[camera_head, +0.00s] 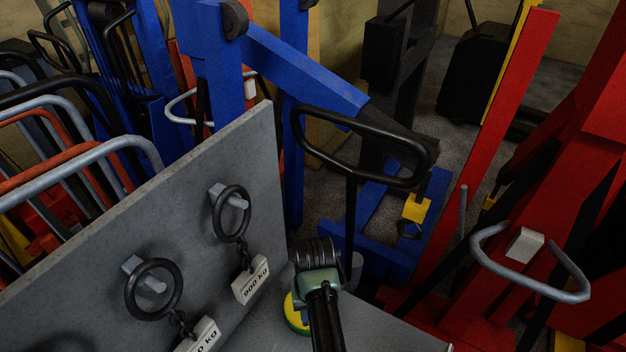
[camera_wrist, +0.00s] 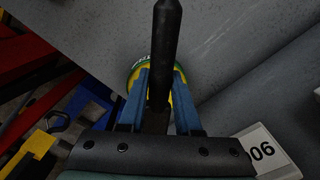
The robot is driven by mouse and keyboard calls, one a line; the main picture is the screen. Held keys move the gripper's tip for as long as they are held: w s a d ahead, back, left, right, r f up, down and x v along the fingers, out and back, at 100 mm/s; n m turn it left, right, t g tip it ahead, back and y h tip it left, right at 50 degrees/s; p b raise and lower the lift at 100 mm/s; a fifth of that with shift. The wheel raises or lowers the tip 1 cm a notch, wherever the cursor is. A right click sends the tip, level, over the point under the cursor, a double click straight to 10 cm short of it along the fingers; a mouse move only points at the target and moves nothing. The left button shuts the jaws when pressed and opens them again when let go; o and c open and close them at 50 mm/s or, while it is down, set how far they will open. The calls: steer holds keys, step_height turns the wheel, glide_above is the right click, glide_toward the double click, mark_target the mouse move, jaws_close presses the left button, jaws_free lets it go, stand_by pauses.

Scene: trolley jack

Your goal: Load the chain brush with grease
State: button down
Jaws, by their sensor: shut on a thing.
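My gripper (camera_wrist: 162,85) shows in the wrist view with two blue fingers shut on a dark bar-like thing (camera_wrist: 166,40), likely the chain brush. One tapered end of it reaches towards the top of the picture; no bristles can be made out. A round yellow tin with a green rim (camera_wrist: 133,77), likely the grease, lies behind the fingers, which partly cover it. Whether the brush touches the tin I cannot tell. In the head view the tin (camera_head: 294,314) stands on the grey surface, half hidden by my arm. My fingers cannot be made out there.
A grey upright panel (camera_head: 120,230) carries black rings with weight tags (camera_head: 250,281) left of my arm. A black loop handle (camera_head: 350,183) rises behind it. Blue lifting frames (camera_head: 300,65) and red ones (camera_head: 500,110) crowd the back and right. A white tag (camera_wrist: 264,152) is at lower right.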

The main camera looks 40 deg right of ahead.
steer(key=shift+f+b, duration=2.05)
steer(key=shift+f, duration=0.85)
steer(key=shift+f+b, duration=0.4)
steer(key=shift+f, duration=0.2)
steer(key=shift+r, duration=0.1)
step_height(320, 180, up, 7)
steer(key=p, duration=0.7)
stand_by(0.4)
